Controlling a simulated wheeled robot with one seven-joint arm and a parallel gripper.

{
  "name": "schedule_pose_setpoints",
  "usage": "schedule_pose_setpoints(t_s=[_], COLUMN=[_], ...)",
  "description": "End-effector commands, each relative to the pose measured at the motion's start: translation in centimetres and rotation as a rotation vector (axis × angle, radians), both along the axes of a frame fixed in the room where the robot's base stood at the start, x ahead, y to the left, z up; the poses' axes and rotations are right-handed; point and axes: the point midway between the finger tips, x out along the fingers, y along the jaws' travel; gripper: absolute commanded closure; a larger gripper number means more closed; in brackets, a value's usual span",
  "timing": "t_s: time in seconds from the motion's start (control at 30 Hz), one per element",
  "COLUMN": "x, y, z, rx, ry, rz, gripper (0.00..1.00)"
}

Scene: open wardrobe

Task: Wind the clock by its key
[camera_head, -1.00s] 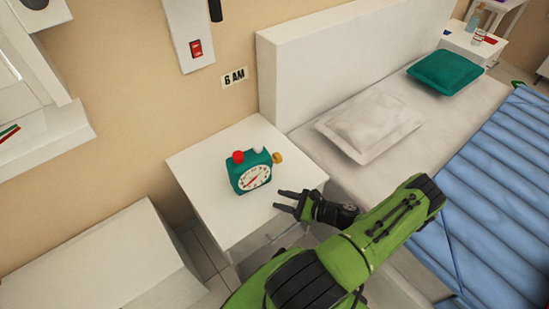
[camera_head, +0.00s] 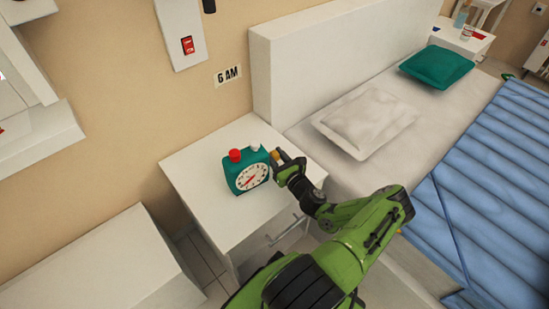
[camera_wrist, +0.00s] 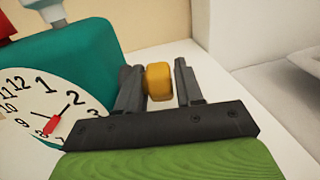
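The clock (camera_head: 246,172) is a teal box with a white dial, a red knob and a white knob on top. It stands on the white nightstand (camera_head: 205,205). In the wrist view its dial (camera_wrist: 42,108) is at the left. The yellow key (camera_wrist: 159,81) sticks out of the clock's right side. My gripper (camera_wrist: 158,82) is open, with one finger on each side of the key. A gap shows between the key and the right finger; the left finger is very close to the key, and I cannot tell whether it touches. In the head view my gripper (camera_head: 281,163) is beside the clock's right side.
The bed with a white pillow (camera_head: 366,122) and a blue cover (camera_head: 490,190) is to the right. A "6 AM" sign (camera_head: 228,76) and a red switch (camera_head: 188,45) are on the wall behind. The nightstand's front part is clear.

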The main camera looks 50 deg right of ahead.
Motion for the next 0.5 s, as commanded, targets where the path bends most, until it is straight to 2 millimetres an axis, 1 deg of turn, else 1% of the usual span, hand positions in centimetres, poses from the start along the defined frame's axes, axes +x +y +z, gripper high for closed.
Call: schedule_pose_setpoints(t_s=[0.1, 0.3, 0.33, 0.5], x=[0.71, 0.75, 0.75, 0.73], y=[-0.17, -0.21, -0.20, -0.19], z=[0.01, 0.09, 0.09, 0.08], rx=[0.000, 0.000, 0.000, 0.000], ry=[-0.001, -0.001, -0.001, 0.000], rz=[0.000, 0.000, 0.000, 0.000], gripper=[0.64, 0.64, 0.65, 0.91])
